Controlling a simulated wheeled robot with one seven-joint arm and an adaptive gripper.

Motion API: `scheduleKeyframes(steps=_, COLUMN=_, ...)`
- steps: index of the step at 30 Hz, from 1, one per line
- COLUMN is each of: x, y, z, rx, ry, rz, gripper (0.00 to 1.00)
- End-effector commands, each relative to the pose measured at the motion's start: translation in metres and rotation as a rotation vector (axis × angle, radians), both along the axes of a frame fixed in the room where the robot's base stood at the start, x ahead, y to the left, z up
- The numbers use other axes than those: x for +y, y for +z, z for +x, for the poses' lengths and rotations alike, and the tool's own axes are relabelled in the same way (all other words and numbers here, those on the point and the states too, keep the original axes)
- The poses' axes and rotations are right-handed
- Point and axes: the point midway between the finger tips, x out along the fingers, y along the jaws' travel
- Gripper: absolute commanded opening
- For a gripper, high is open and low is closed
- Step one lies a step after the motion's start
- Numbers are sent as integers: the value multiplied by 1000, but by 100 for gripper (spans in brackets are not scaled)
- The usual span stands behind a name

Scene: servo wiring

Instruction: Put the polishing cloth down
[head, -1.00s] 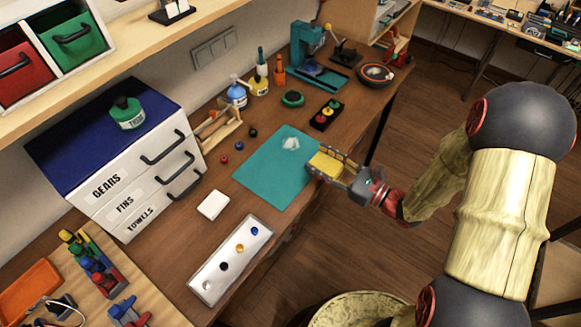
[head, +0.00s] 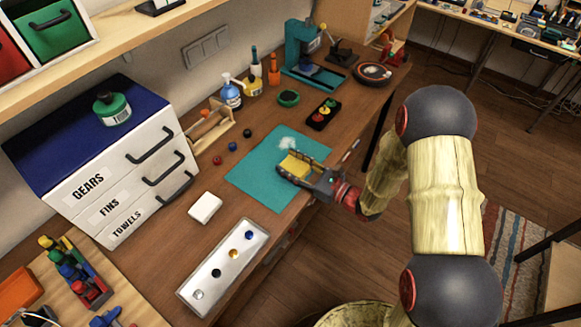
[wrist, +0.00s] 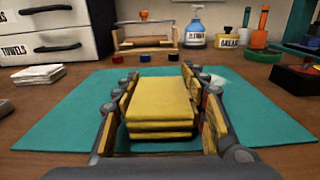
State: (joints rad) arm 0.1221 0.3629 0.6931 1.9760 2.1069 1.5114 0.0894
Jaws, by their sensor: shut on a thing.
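The yellow polishing cloth (wrist: 160,103) is a folded, layered block between the two fingers of my gripper (wrist: 158,82) in the wrist view. The fingers lie along its left and right sides and are shut on it. In the head view, the cloth (head: 295,164) and gripper (head: 290,168) are over the right part of the teal mat (head: 256,180). The cloth looks low, close to the mat. I cannot tell whether its underside touches.
A crumpled whitish piece (head: 288,143) lies on the mat just beyond the cloth. A white folded cloth (head: 205,207) and a tray with coloured balls (head: 222,268) are left of the mat. Bottles (head: 231,95) stand behind. The mat's left part is bare.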

Motion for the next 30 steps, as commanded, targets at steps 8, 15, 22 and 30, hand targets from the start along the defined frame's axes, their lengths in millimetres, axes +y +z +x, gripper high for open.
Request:
scheduleKeyframes(steps=8, x=0, y=-4, z=1, rx=-3, ry=0, rz=0, gripper=25)
scheduleKeyframes(steps=15, x=0, y=-6, z=0, rx=-2, ry=0, rz=0, gripper=48)
scheduleKeyframes(steps=22, x=0, y=-6, z=0, rx=-1, ry=0, rz=0, gripper=61)
scheduleKeyframes(steps=30, x=0, y=-6, z=0, rx=-2, ry=0, rz=0, gripper=61)
